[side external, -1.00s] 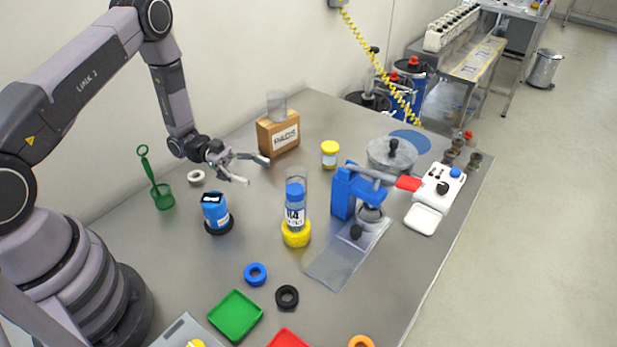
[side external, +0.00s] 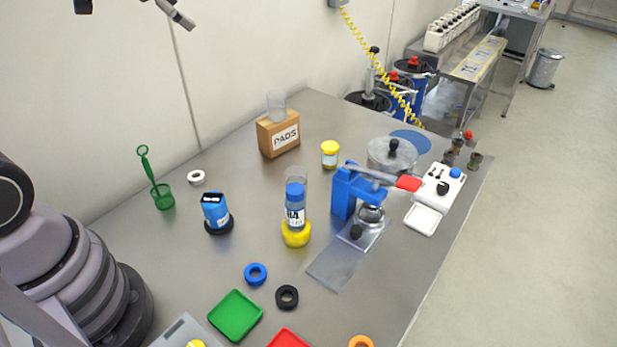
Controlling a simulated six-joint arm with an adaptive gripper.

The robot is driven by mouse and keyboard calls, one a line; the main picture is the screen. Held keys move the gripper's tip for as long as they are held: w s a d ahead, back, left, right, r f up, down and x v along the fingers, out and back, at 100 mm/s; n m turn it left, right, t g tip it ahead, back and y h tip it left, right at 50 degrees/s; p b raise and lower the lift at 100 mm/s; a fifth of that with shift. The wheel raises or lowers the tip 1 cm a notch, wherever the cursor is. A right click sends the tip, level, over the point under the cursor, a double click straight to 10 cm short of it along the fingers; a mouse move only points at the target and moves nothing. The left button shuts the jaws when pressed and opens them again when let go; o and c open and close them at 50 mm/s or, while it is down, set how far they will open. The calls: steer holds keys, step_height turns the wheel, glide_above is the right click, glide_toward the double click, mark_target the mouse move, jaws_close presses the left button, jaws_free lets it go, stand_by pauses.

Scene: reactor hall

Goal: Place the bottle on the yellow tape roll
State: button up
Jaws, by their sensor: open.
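A blue-capped bottle (side external: 295,217) with a white label stands upright on the yellow tape roll (side external: 296,238), near the middle of the bench. The roll's rim shows all around the front of the bottle's base. My gripper (side external: 132,10) is at the top left edge of the view, high above the bench and well away from the bottle. Its fingers are spread wide with nothing between them, and the rest of it is cut off by the frame.
A blue canister (side external: 214,208) stands on a black ring left of the bottle. A blue press (side external: 352,190) with a red-tipped lever is close on its right. A clear cylinder (side external: 297,178) is just behind it. Blue (side external: 255,274) and black (side external: 287,297) rolls lie in front.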

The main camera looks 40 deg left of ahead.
steer(key=s+d+n+g+h, duration=0.1)
steer(key=s+d+n+g, duration=0.1)
steer(key=s, duration=0.8)
steer(key=s+d+n+g+h, duration=0.1)
steer(key=s+d, duration=0.3)
steer(key=s, duration=0.6)
steer(key=shift+s+f+n+g, duration=0.25)
steer(key=shift+s+n+g, duration=0.15)
steer(key=shift+n, duration=0.3)
